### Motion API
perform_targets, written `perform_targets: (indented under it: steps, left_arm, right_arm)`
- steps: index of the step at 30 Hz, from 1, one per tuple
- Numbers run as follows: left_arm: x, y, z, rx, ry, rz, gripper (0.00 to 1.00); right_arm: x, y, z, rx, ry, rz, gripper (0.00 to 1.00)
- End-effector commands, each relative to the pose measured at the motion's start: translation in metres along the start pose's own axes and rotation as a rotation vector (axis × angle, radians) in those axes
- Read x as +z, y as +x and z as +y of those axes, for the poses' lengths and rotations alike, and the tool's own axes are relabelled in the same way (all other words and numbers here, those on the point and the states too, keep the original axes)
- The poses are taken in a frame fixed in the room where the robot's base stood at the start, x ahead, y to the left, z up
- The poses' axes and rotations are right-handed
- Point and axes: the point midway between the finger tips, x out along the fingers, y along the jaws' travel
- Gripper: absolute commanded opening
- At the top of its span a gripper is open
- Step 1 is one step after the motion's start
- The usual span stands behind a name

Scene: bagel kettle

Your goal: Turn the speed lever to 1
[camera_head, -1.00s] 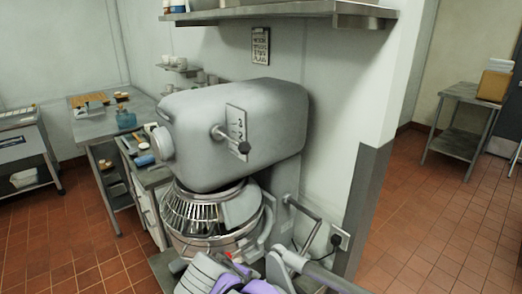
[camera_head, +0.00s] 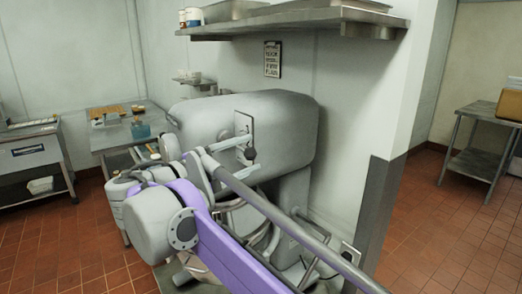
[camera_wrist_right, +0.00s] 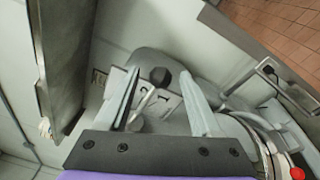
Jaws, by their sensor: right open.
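The big grey mixer (camera_head: 290,120) stands against the wall. A light speed plate (camera_head: 243,125) is on its side, and the speed lever with a dark round knob (camera_head: 250,154) sticks out from it. The lever's exact setting is unclear. My left gripper is not in view.
My right arm hides most of the mixer's bowl and guard. A metal shelf (camera_head: 290,17) hangs above the mixer. A wall corner with a metal guard (camera_head: 377,215) stands close at right. A red button (camera_wrist_right: 297,173) shows low in the right wrist view.

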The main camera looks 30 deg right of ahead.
Motion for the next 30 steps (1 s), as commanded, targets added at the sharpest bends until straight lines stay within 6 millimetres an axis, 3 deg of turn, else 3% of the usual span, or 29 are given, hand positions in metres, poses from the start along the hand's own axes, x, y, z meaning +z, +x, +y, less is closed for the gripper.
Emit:
perform_targets:
  steps: [3,9,20,30]
  left_arm:
    - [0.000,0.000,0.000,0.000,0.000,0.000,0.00]
    - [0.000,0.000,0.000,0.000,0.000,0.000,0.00]
    - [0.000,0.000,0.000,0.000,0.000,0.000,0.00]
    - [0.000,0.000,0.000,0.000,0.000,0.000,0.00]
  right_arm:
    - [0.001,0.022,0.000,-0.001,0.000,-0.003,0.65]
    - [0.000,0.042,0.000,-0.001,0.000,0.000,0.65]
    - [0.000,0.046,-0.001,-0.001,0.000,0.001,0.63]
    - [0.000,0.046,-0.001,-0.001,0.000,0.002,0.02]
